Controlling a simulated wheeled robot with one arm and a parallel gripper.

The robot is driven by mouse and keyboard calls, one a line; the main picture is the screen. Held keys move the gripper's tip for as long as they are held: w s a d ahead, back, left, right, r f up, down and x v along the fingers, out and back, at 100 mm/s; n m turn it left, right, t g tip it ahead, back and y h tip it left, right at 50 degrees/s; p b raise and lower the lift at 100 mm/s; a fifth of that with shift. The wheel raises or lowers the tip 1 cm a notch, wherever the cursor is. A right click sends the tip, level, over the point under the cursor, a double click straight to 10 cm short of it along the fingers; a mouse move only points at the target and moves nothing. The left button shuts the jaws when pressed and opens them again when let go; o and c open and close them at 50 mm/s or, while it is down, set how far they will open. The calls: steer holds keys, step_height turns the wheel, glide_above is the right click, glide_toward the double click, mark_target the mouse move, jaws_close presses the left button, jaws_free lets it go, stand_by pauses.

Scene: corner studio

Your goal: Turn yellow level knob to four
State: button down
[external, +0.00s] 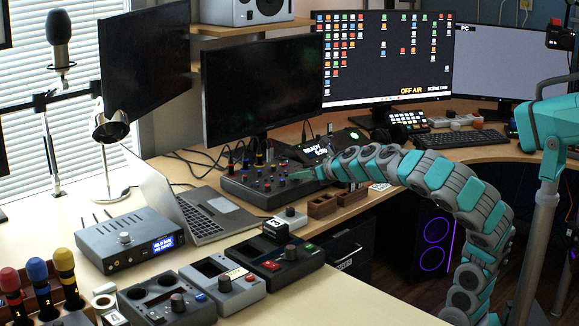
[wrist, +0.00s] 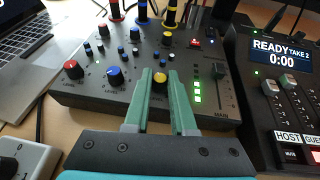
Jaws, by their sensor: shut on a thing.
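The dark mixer (external: 262,193) sits on the desk in the external view. In the wrist view the mixer panel (wrist: 75,92) carries several coloured knobs. The yellow level knob (wrist: 160,80) sits between my two green fingertips. My gripper (wrist: 160,76) is shut on this knob. In the external view my gripper (external: 316,173) reaches the mixer from the right. A blue knob (wrist: 115,76) and a red knob (wrist: 73,69) stand left of it. The scale marks around the yellow knob are hidden or too small to read, so its setting cannot be told.
A row of green lights (wrist: 196,92) and the main fader (wrist: 219,72) lie right of my fingers. A box with a READY display (wrist: 278,50) stands close on the right. Plugs (wrist: 172,12) rise at the mixer's back. A laptop (external: 205,212) is on the left.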

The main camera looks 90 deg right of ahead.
steer(key=c, duration=0.8)
jaws_free()
steer(key=shift+o, duration=0.2)
steer(key=shift+s+a+r, duration=0.25)
steer(key=shift+s+a, duration=0.1)
steer(key=shift+s, duration=0.05)
steer(key=p+v, duration=0.1)
steer(key=v, duration=0.3)
steer(key=shift+r, duration=0.25)
step_height(320, 180, up, 6)
steer(key=p, duration=0.2)
steer(key=shift+r+p, duration=0.15)
steer(key=shift+p, duration=0.2)
steer(key=shift+w, duration=0.1)
